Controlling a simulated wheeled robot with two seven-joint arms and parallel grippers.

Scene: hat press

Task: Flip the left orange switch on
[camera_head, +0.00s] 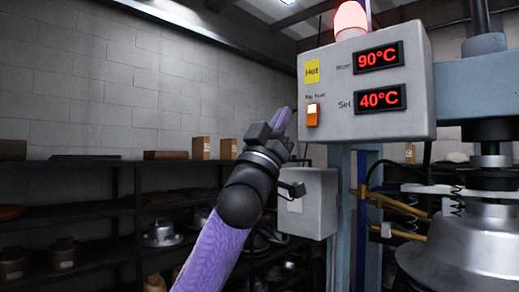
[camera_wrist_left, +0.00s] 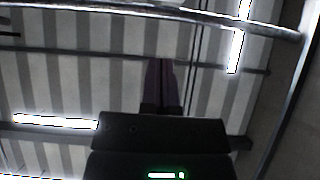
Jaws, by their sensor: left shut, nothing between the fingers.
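The orange switch (camera_head: 312,115) sits at the lower left of the grey control box's (camera_head: 345,126) front, below a yellow "Hot" label, and its upper part is bright. My left gripper (camera_head: 285,112) is just left of the box, fingers pointing up, close to the switch's height. A gap shows between it and the switch in the head view; the distance in depth cannot be told. Its fingers (camera_wrist_left: 166,82) are together and empty in the left wrist view, against the ceiling. The switch is not in the wrist view. My right gripper is not in view.
Red displays (camera_head: 379,57) read 90°C and 40°C. A red lamp (camera_head: 350,18) is lit atop the box. A smaller grey box (camera_head: 307,203) hangs below, near my forearm. The metal press (camera_head: 480,245) stands right. Dark shelves (camera_head: 85,208) with hats line the back wall.

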